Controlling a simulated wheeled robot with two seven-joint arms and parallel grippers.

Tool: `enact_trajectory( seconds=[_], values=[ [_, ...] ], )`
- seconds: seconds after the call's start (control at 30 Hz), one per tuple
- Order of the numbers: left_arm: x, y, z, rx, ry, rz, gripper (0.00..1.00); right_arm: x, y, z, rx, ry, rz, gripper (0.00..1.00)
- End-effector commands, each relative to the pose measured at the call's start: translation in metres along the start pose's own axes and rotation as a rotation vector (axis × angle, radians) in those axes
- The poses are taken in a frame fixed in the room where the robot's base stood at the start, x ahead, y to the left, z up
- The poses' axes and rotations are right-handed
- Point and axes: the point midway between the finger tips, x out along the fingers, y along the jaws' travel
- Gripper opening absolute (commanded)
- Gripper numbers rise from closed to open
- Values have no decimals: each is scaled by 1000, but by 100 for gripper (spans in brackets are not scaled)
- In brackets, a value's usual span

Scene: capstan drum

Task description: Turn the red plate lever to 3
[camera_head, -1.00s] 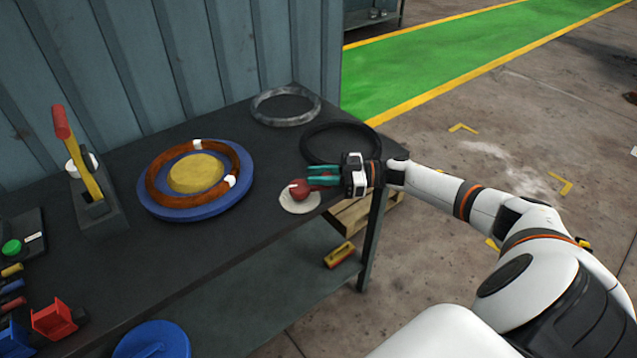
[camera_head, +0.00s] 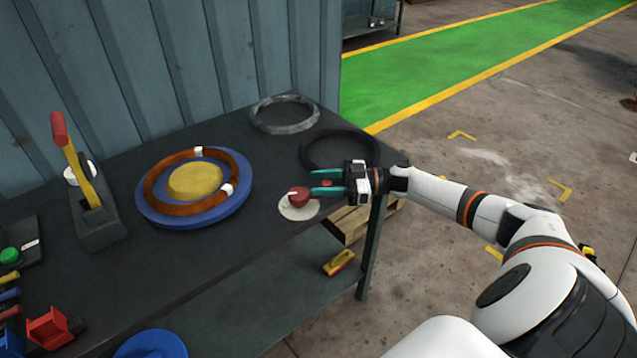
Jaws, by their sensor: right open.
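The red plate lever (camera_head: 299,196) is a small red knob-like handle with a pale mark on its left end. It sits on a round whitish plate (camera_head: 297,212) near the table's right front edge. My right gripper (camera_head: 313,183) comes in from the right with its two teal fingers apart, pointing left. The fingertips are just right of the red lever; I cannot tell whether they touch it. Any numbers on the plate are too small to read. My left gripper is not in view.
A blue drum with a yellow centre and brown ring (camera_head: 195,188) stands left of the plate. A black ring (camera_head: 340,147) and a grey ring (camera_head: 284,115) lie behind. The tabletop (camera_head: 225,258) in front is clear.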

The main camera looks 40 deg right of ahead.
Motion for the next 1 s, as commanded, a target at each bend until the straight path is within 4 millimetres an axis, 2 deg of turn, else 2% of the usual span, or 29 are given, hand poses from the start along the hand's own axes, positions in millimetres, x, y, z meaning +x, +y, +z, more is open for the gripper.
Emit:
enact_trajectory(
  seconds=[0.3, 0.5, 0.7, 1.0],
  values=[
    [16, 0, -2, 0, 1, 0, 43, -67, -1, -3, 0, 6, -3, 46],
    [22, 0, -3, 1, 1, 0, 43, -98, -1, -2, 1, 2, -2, 46],
    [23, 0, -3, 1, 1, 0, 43, -109, -1, 0, -1, 1, -1, 46],
    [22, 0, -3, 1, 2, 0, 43, -109, -1, 0, -1, 0, -1, 46]
  ],
)
